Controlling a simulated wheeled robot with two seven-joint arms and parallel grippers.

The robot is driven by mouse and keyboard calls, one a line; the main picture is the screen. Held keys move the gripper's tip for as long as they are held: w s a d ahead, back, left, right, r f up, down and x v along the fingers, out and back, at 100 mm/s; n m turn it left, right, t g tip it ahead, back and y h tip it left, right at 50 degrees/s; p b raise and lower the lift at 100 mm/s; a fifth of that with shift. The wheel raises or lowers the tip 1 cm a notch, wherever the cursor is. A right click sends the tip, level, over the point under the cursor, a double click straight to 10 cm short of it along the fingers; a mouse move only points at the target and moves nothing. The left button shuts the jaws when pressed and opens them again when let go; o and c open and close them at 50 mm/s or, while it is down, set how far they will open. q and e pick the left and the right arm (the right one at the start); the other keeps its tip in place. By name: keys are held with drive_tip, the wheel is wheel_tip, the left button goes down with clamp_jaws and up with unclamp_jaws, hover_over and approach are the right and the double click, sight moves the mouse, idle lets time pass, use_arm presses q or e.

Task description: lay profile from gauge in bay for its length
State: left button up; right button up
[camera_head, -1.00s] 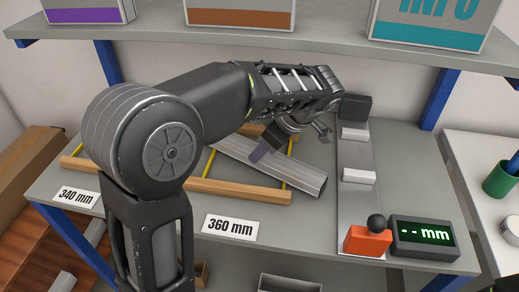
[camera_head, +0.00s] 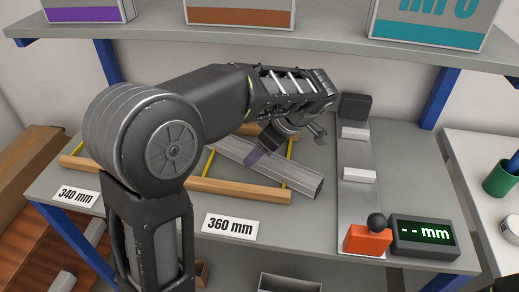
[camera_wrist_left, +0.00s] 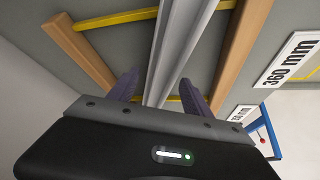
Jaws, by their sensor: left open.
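The grey metal profile (camera_head: 296,178) lies slantwise in the 360 mm bay (camera_head: 240,191), between wooden rails and yellow end lines. Its near right end reaches past the right yellow line and close to the front rail. My left gripper (camera_head: 254,156) is at the profile's middle. In the left wrist view its purple fingers (camera_wrist_left: 158,88) are open, one on each side of the profile (camera_wrist_left: 180,45). I cannot tell whether they touch it. The gauge (camera_head: 357,205) is empty to the right, its display (camera_head: 424,233) reading "-- mm". My right gripper is not in view.
The "360 mm" label (camera_head: 229,226) is in front of this bay; the "340 mm" label (camera_head: 77,196) is further left. My arm hides part of the bays. A shelf (camera_head: 290,46) with boxes overhangs the back. A green cup (camera_head: 501,180) stands on the right table.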

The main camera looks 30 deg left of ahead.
sight(300, 171)
use_arm(q)
drive_tip(key=shift+r, duration=0.1)
drive_tip(key=shift+d+r, duration=0.1)
drive_tip(key=shift+r, duration=0.05)
drive_tip(key=shift+d+r, duration=1.1)
drive_tip(key=shift+d, duration=0.15)
drive_tip(key=d, duration=0.3)
drive_tip(key=d+p, duration=0.1)
drive_tip(key=d, duration=0.2)
drive_tip(key=d+p, duration=0.1)
drive_tip(key=d, duration=0.3)
drive_tip(key=shift+s+r, duration=0.15)
drive_tip(key=shift+s, duration=0.2)
drive_tip(key=shift+d, duration=0.4)
drive_tip(key=shift+o, duration=0.3)
